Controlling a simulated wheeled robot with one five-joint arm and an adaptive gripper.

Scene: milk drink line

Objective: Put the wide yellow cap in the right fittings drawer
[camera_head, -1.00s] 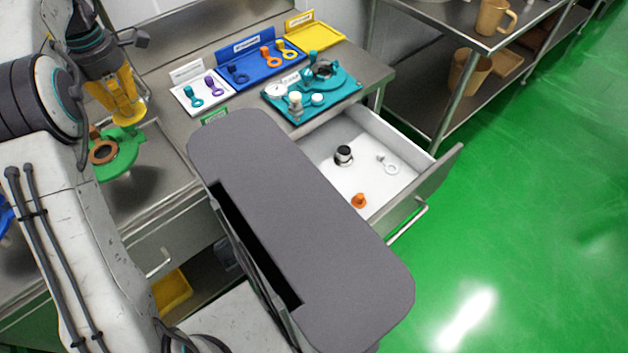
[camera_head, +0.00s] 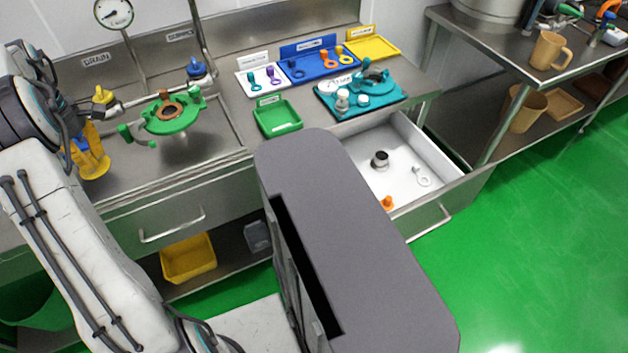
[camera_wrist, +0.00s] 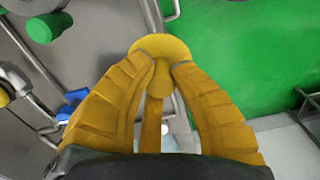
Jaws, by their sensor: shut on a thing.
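My gripper (camera_head: 92,165) is at the left in the head view, in front of the green clamp-like fitting (camera_head: 172,115) by the sink. In the wrist view my gripper (camera_wrist: 160,65) is shut on the wide yellow cap (camera_wrist: 160,46), a round disc with a narrow stem between the fingertips. In the head view the cap is hard to tell from the yellow fingers. The right fittings drawer (camera_head: 405,160) stands open at the right, far from my gripper. In it lie a black-and-silver fitting (camera_head: 380,159), a white ring piece (camera_head: 422,176) and an orange piece (camera_head: 387,202).
A grey rounded body top (camera_head: 350,230) partly hides the drawer's left side. A closed drawer with a handle (camera_head: 172,226) is at left. On the counter are a green tray (camera_head: 278,127), a blue tray (camera_head: 335,67) and a teal fixture (camera_head: 362,95). Green floor is clear at right.

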